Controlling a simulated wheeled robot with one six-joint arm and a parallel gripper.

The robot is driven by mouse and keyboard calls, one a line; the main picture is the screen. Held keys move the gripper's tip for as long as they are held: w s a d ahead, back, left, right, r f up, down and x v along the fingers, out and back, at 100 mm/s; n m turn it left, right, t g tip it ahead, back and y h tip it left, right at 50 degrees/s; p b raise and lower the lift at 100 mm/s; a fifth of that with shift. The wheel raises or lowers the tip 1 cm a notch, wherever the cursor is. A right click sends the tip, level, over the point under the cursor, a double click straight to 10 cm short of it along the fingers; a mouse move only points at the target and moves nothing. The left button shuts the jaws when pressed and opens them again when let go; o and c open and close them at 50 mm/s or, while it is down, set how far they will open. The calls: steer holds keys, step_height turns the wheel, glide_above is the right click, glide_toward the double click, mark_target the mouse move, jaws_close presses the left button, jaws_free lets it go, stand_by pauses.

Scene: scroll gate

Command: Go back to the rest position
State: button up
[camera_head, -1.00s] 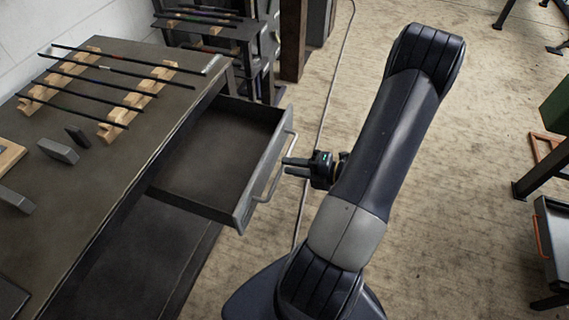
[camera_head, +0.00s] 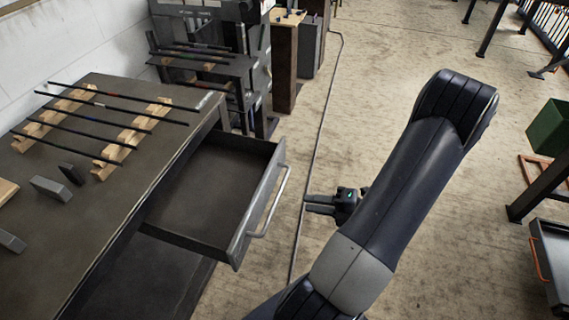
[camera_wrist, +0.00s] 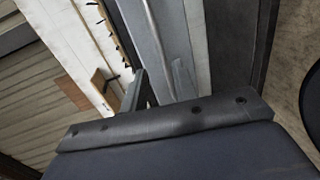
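My gripper (camera_head: 308,204) is in the middle of the head view, pointing left. Its two dark fingers show a small gap with nothing between them. The gripper is just right of the pulled-out drawer (camera_head: 243,232) and stands clear of the drawer's handle (camera_head: 272,205). The drawer is open under the workbench (camera_head: 85,225), and its visible inside looks empty. My arm reaches up on the right of the head view. In the wrist view, a dark part of my own body fills the bottom.
Dark rods (camera_head: 85,117) lie across wooden racks (camera_head: 128,141) on the bench. Grey blocks (camera_head: 52,188) lie in front of them. A shelf (camera_head: 225,72) stands behind. A green bin (camera_head: 549,127) is at the far right. A cable (camera_head: 316,140) runs along the otherwise open floor.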

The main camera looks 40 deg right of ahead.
mark_target(277, 197)
steer(key=shift+w, duration=0.1)
steer(key=x, duration=1)
steer(key=shift+w+a+f+b, duration=0.1)
steer(key=shift+w+a+b, duration=0.15)
steer(key=shift+b, duration=0.1)
steer(key=shift+w+a, duration=0.1)
steer(key=shift+w, duration=0.05)
